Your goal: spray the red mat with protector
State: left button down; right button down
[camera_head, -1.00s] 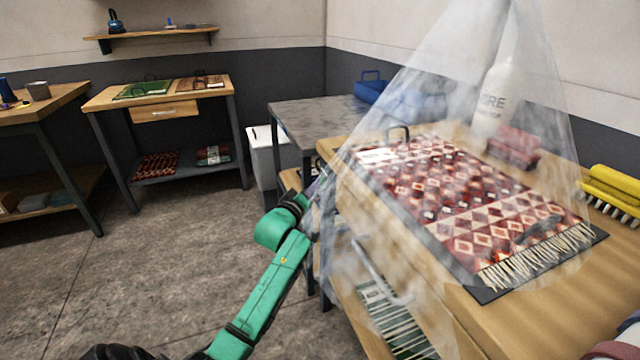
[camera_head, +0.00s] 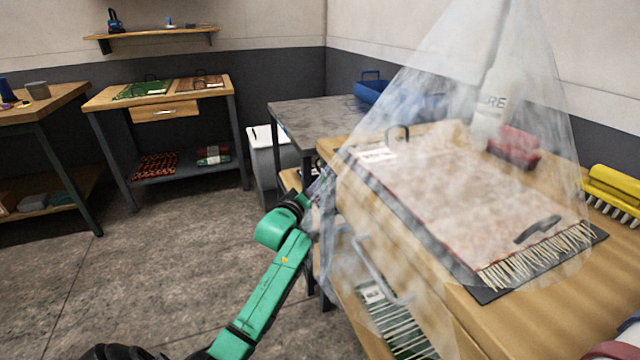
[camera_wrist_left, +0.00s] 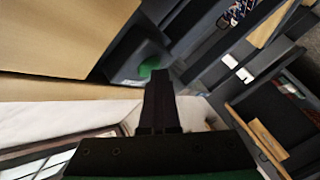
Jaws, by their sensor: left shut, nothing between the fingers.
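The red mat (camera_head: 450,200) lies flat on a dark board (camera_head: 490,296) on the wooden table at right. A pale, whitish film covers its face and hides most of the pattern; its cream fringe shows at the near end. A translucent cone of mist (camera_head: 430,110) spreads down over it from the top of the picture; its source is not clear. A white bottle (camera_head: 492,100) with partly readable lettering stands behind the mat, seen through the mist. My left gripper (camera_head: 319,187) is at the table's left side, partly veiled; in the left wrist view its fingers (camera_wrist_left: 158,75) are shut and empty. My right gripper is out of view.
A red block-like thing (camera_head: 514,147) and a yellow brush (camera_head: 612,190) sit beyond the mat. A grey table (camera_head: 305,118) with a blue tray (camera_head: 395,100) stands behind, with a pale bin (camera_head: 265,150) beside it. The floor at left is clear.

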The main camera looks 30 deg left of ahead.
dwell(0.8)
pick_arm(q)
jog(key=shift+s+a+p, duration=0.5)
jog(key=shift+s+p, duration=0.25)
jog(key=s+a+p, duration=0.1)
jog(key=s, duration=0.1)
jog(key=s+a+p, duration=0.2)
jog(key=shift+s, duration=0.1)
jog(key=shift+f, duration=0.1)
